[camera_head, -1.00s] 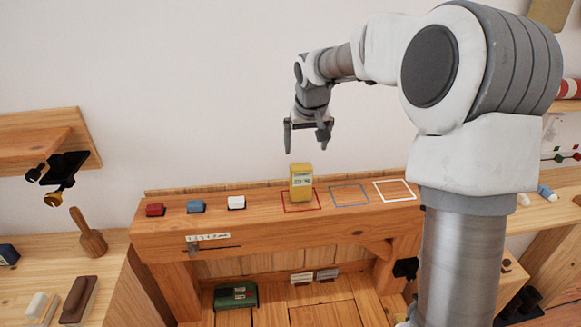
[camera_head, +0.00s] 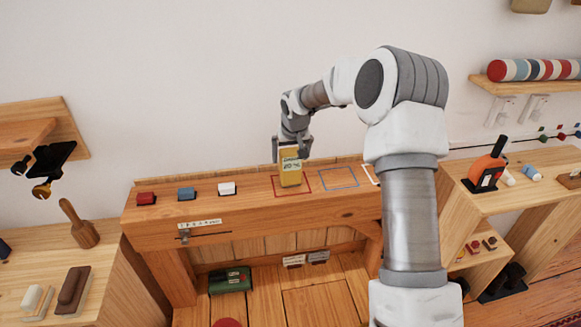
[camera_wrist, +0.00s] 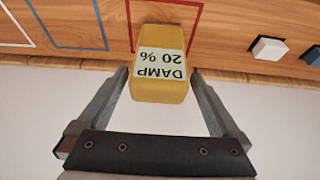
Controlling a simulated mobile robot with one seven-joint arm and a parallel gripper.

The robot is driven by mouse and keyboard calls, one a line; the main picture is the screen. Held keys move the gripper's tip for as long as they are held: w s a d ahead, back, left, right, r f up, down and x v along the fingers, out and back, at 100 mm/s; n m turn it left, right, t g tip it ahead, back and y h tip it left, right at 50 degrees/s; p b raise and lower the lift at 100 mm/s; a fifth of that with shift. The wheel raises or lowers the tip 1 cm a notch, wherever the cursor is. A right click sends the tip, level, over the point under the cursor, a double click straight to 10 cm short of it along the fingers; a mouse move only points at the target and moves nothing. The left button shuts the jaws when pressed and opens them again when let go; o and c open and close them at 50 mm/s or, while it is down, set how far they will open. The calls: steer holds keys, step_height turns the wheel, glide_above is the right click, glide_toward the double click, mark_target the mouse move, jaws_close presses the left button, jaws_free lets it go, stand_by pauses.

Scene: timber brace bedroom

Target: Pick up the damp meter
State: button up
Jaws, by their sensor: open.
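The damp meter (camera_head: 290,172) is a yellow block with a pale label. It stands upright in the red outlined square (camera_head: 309,190) on the wooden bench. In the wrist view the meter (camera_wrist: 160,92) shows its label upside down, reading "DAMP 20 %". My gripper (camera_head: 291,156) is at the top of the meter in the head view. In the wrist view my gripper's open fingers (camera_wrist: 160,78) lie one on each side of the meter, with small gaps hard to judge. The meter's lower end rests on the bench.
Red (camera_head: 146,198), blue (camera_head: 187,193) and white (camera_head: 227,188) blocks stand left of the meter on the same bench (camera_head: 250,212). A blue outlined square (camera_head: 339,178) to the right is empty. An orange tool (camera_head: 487,167) stands on the right-hand bench. The wall rises close behind.

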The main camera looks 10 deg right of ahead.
mark_target(290, 164)
steer(key=shift+p+x, duration=0.6)
steer(key=shift+x, duration=2.15)
steer(key=shift+c, duration=0.2)
steer(key=c, duration=1.3)
steer(key=shift+r, duration=0.15)
